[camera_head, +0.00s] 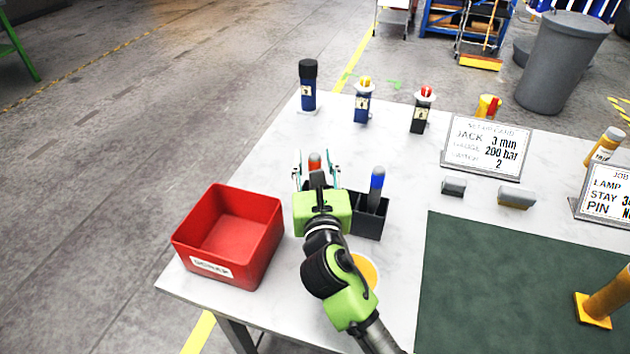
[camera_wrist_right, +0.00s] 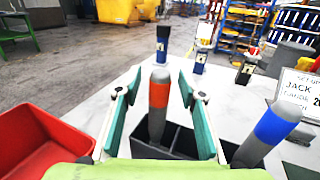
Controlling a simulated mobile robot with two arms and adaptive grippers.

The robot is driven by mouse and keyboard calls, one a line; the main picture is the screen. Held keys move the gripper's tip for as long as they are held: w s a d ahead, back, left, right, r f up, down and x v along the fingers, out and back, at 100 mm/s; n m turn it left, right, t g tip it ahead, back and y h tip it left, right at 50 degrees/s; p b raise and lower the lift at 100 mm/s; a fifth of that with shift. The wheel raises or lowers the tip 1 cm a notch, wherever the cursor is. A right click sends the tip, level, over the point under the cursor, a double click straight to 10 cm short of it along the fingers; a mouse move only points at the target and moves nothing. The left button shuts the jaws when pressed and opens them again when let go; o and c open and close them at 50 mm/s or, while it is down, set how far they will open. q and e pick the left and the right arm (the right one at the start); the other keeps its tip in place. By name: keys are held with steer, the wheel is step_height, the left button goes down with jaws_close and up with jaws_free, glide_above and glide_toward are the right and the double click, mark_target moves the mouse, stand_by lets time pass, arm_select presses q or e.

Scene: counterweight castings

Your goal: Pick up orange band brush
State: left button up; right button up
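The orange band brush (camera_head: 315,160) stands upright in a black holder (camera_head: 370,223), its lower part hidden by my gripper in the head view. In the right wrist view the brush (camera_wrist_right: 158,105) is a grey rounded handle with an orange band near its top. My right gripper (camera_head: 314,168) is open, with one teal-padded finger on each side of the brush and a visible gap on both sides. A second brush with a blue band (camera_head: 376,183) stands in the right part of the holder. My left gripper is not in view.
A red bin (camera_head: 247,262) stands left of the holder. A yellow round thing (camera_head: 367,268) is partly hidden behind my right arm. Several bottle-like items, a sign card (camera_head: 487,147) and two grey blocks stand farther back. A green mat (camera_head: 490,290) lies at right.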

jaws_close()
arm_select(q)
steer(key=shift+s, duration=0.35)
arm_select(e)
steer(key=shift+r, duration=0.1)
